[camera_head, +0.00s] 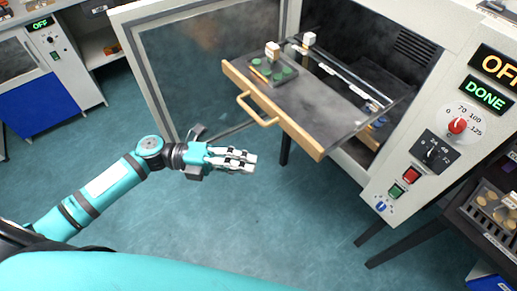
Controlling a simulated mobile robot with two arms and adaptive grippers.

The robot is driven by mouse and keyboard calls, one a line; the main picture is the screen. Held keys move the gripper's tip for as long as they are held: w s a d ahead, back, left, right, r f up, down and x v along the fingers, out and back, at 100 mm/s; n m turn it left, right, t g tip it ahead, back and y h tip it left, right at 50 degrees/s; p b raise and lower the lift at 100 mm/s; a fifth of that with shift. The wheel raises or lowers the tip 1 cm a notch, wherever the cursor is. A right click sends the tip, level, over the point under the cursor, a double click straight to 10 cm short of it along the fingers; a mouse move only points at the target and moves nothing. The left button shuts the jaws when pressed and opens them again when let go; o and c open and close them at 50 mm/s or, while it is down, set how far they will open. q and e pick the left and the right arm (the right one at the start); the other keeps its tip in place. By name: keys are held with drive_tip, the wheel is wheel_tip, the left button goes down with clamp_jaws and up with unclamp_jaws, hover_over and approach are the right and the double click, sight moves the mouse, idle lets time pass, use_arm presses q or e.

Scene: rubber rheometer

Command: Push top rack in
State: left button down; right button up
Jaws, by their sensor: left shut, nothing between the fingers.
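The top rack (330,120) is a dark flat tray with a wooden front edge and a wooden loop handle (250,112). It sticks out of the open chamber of the white machine (400,18). My right gripper is not in view.
The machine's glass door (205,65) stands open at the left. The control panel (440,140) with dial, buttons and a "DONE" display is at the right. A dark table with a basket (490,205) stands at the lower right. The blue floor (270,225) before the rack is clear.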

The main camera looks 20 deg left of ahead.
use_arm(q)
drive_tip(key=w+d+p, duration=0.4)
drive_tip(key=d, duration=0.7)
drive_tip(key=shift+w+d, duration=0.2)
drive_tip(key=shift+d, duration=0.1)
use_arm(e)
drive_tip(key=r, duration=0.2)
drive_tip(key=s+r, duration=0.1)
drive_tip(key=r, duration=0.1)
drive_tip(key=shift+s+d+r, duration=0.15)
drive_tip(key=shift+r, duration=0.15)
